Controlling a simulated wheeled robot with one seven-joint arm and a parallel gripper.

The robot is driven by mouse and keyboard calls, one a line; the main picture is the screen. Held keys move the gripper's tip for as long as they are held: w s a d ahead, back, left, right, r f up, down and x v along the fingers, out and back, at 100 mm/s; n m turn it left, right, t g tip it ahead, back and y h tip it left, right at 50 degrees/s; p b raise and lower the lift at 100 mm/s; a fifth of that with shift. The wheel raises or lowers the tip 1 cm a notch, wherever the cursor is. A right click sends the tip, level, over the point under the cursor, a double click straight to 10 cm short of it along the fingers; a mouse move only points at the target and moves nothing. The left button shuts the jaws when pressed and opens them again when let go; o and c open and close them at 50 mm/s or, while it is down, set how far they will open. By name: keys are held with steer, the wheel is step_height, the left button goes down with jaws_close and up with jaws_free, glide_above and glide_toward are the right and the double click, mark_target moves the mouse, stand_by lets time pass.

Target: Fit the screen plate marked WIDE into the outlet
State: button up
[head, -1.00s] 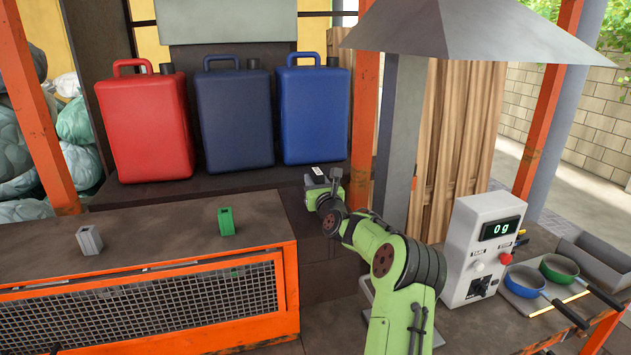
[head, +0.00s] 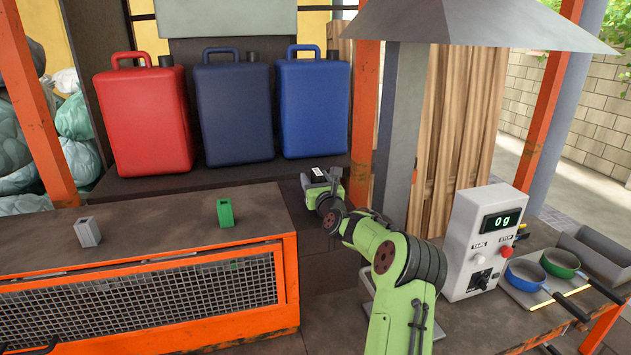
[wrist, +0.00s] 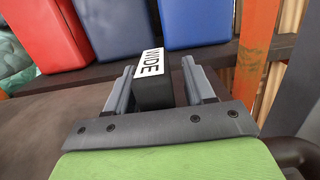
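The screen plate (wrist: 153,85) is a dark block-like piece with a white label reading WIDE. In the wrist view it sits between the two fingers of my gripper (wrist: 160,80), label at its upper end. The fingers appear closed on its sides, though a dark gap by the right finger is hard to read. In the head view my gripper (head: 322,180) is near the right end of the long bench, below the blue jugs, with the plate's pale label showing on top. I cannot make out the outlet in either view.
A long bench with an orange mesh front (head: 140,305) carries a grey hollow piece (head: 88,232) and a green one (head: 225,213). Red (head: 145,120), navy (head: 234,115) and blue (head: 314,108) jugs stand behind. A grey post and hood, a scale box (head: 480,243) and two pans are at right.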

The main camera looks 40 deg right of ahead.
step_height(320, 180, up, 10)
steer(key=shift+p, duration=0.5)
